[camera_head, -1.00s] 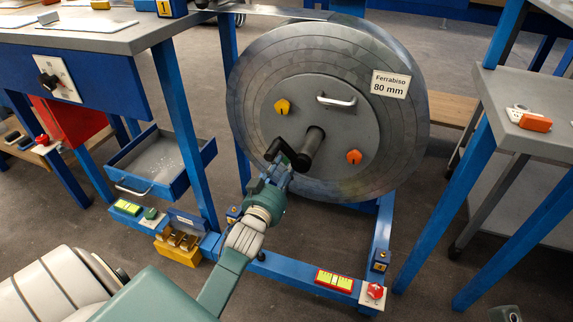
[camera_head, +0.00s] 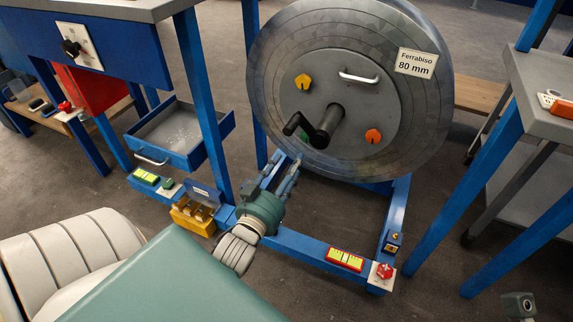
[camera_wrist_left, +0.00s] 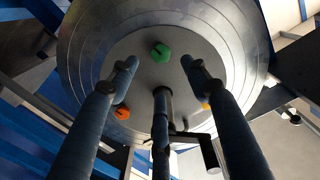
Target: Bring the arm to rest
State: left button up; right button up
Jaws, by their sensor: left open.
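My left gripper (camera_head: 286,176) is in the lower middle of the head view, in front of and below the hub of a large grey disc (camera_head: 425,115). In the left wrist view the open fingers (camera_wrist_left: 160,75) point up at the disc face. The crank (camera_wrist_left: 208,152) shows there behind and between the fingers, as do a green knob (camera_wrist_left: 161,53) and an orange knob (camera_wrist_left: 122,113). My right gripper is not seen.
An open blue drawer (camera_head: 180,135) and a yellow box (camera_head: 194,213) are at left. A grey-topped bench (camera_head: 540,115) stands at right.

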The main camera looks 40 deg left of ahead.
pick_arm(q)
jog(key=shift+s+d, duration=0.15)
jog(key=shift+s, duration=0.55)
